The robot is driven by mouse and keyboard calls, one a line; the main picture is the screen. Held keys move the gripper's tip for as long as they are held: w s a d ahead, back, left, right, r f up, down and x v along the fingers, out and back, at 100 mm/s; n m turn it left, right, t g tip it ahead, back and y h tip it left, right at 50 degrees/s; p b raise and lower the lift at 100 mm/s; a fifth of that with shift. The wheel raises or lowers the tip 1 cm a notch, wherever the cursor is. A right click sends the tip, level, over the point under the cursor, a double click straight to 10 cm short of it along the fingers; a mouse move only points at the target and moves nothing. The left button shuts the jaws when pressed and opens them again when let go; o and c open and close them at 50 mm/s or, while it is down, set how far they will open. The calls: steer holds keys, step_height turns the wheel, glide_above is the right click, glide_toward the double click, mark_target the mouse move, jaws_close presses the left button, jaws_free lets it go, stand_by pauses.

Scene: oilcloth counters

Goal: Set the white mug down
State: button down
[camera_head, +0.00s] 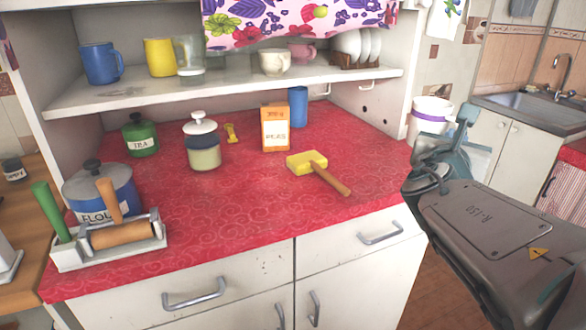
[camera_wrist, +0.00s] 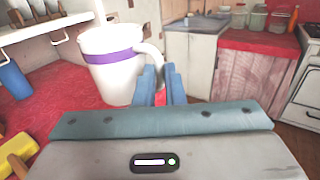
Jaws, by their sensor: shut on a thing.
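The white mug (camera_head: 433,112) with a purple band is off the right end of the red counter (camera_head: 230,222) in the head view, partly hidden by my gripper (camera_head: 452,140). In the wrist view the white mug (camera_wrist: 108,62) is upright, and its handle sits between the fingertips of my gripper (camera_wrist: 164,75). My gripper is shut on the handle. The wrist view shows the red counter (camera_wrist: 68,90) behind and left of the mug. The mug's underside and any gap below it cannot be made out.
A yellow mallet (camera_head: 308,163) lies near the counter's right side, with an orange box (camera_head: 275,128) and blue cup (camera_head: 298,107) behind it. A lidded jar (camera_head: 203,148), green tea tin (camera_head: 140,136) and flour pot (camera_head: 98,192) stand left. The front middle is clear. A shelf (camera_head: 230,88) overhangs the back.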

steer(key=w+f+b, duration=0.1)
steer(key=w+f, duration=0.1)
steer(key=w, duration=0.1)
steer(key=w+a+f, duration=0.1)
steer(key=w+f, duration=0.1)
steer(key=w, duration=0.2)
steer(key=w+a+f+b, duration=0.1)
steer(key=w+f, duration=0.1)
steer(key=w, duration=0.2)
steer(key=shift+a+f+b, duration=0.25)
steer(key=shift+f+b, duration=0.05)
steer(key=shift+f, duration=0.1)
steer(key=shift+f+b, duration=1.25)
steer(key=shift+f, duration=0.75)
steer(key=shift+f, duration=0.1)
steer(key=shift+f+b, duration=0.1)
steer(key=shift+b, duration=0.2)
steer(key=c, duration=1.5)
jaws_free()
